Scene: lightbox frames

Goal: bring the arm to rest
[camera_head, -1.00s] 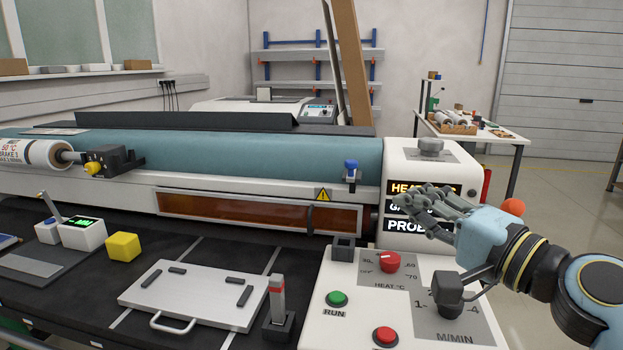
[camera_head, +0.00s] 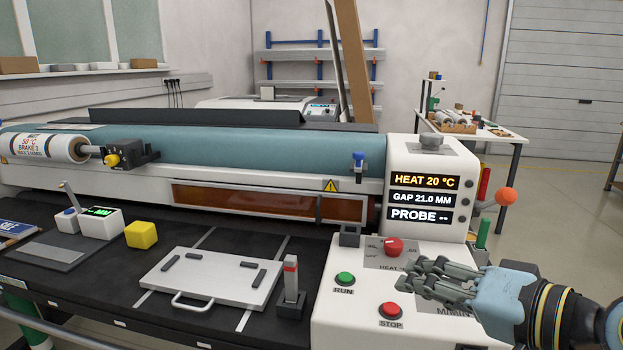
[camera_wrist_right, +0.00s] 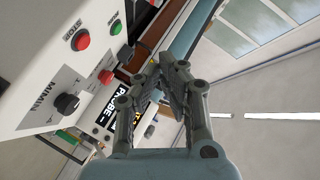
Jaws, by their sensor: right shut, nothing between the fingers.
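My right gripper (camera_head: 424,277) is over the white control panel (camera_head: 345,310) at the lower right of the head view. Its fingers point left, and it hides part of the panel, including much of the speed dial's scale. In the right wrist view my right gripper (camera_wrist_right: 163,72) has its fingers together with nothing between them. The red heat knob (camera_head: 393,246), green RUN button (camera_head: 345,279) and red STOP button (camera_head: 390,310) show close to the fingers. The black speed knob (camera_wrist_right: 67,103) shows in the wrist view. My left gripper is not in view.
The display housing (camera_head: 428,163) reads HEAT 20 °C, GAP 21.0 MM and PROBE. A lever with an orange ball (camera_head: 506,196) stands right of it. A grey handled plate (camera_head: 213,278), upright red-tipped block (camera_head: 291,285) and yellow cube (camera_head: 141,234) lie left. Open floor lies right.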

